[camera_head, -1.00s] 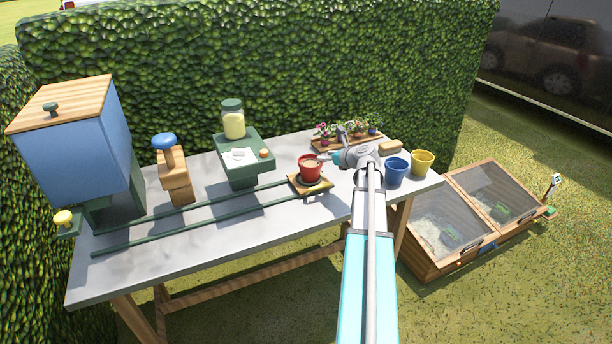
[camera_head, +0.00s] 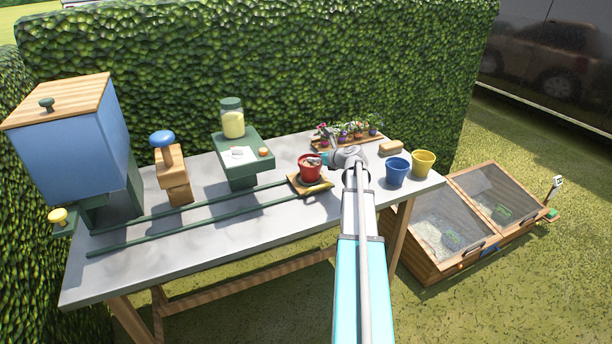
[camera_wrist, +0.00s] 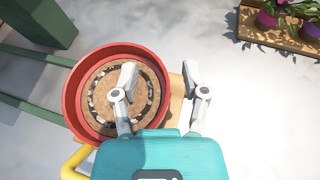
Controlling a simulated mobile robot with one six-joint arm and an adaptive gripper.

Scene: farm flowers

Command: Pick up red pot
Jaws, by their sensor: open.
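The red pot (camera_head: 310,174) stands upright on a small wooden tray (camera_head: 296,184) on the grey table. It holds brown, soil-like filling with a ring of pale bits, seen in the wrist view, where its red rim (camera_wrist: 73,96) is at the left. My gripper (camera_wrist: 160,72) is open and empty. In the wrist view its left finger overlies the pot's inside and its right finger is outside the right rim. Whether either finger touches the pot I cannot tell. In the head view my gripper (camera_head: 326,160) is at the pot's upper right.
A blue pot (camera_head: 396,174) and a yellow pot (camera_head: 423,164) stand right of my arm. A flower tray (camera_head: 345,143) is behind. Two green rails (camera_head: 200,220) run left from the tray. A green stand (camera_head: 243,160) with a jar is behind left. The front table surface is clear.

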